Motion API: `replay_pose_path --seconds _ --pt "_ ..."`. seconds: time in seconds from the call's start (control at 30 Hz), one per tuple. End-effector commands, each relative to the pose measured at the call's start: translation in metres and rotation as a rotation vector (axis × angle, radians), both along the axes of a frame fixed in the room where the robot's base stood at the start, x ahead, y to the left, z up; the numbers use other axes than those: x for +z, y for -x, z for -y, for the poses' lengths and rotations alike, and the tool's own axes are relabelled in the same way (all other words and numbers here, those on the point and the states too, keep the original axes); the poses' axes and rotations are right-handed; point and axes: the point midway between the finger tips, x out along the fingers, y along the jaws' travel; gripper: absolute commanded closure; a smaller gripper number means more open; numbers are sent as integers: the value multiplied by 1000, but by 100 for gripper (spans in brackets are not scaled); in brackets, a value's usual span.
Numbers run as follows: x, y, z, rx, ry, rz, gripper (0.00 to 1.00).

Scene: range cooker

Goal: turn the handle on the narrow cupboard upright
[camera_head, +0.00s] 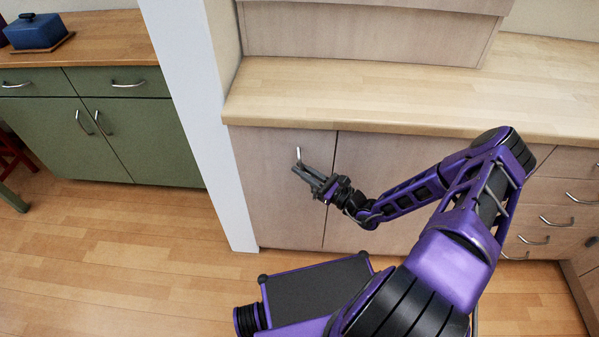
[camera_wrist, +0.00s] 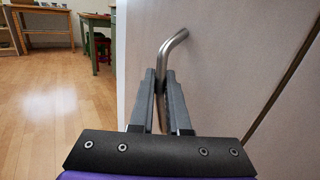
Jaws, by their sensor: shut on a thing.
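The narrow cupboard (camera_head: 265,195) is a pale wood door between the white post and a dark vertical seam. Its handle (camera_head: 298,153) is a thin metal bar near the top of the door. The part that shows stands close to upright in the head view. My gripper (camera_head: 298,170) is at the lower part of the handle, with its fingers shut on it. In the wrist view, the bent end of the handle (camera_wrist: 173,42) sticks out past the fingertips (camera_wrist: 161,74).
The pale worktop (camera_head: 400,100) overhangs the door just above the handle. The white post (camera_head: 205,120) stands close on the left. Drawers with handles (camera_head: 535,240) are on the right, and green cupboards (camera_head: 140,130) are at far left. The wooden floor (camera_head: 120,260) is clear at left.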

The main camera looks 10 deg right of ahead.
Motion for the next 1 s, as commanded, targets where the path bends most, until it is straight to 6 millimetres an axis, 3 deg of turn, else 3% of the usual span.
replay_pose_path --seconds 0.03,0.3,0.67,0.7,0.77,1.0 --pt "-7 2 9 -6 -41 16 100" --pt "1 11 36 -3 -246 82 100" --pt "5 13 41 -3 -274 89 100" --pt "5 13 41 -3 -273 90 82" --pt "5 13 41 -3 -273 90 73" --pt "5 13 40 -1 -273 90 73"
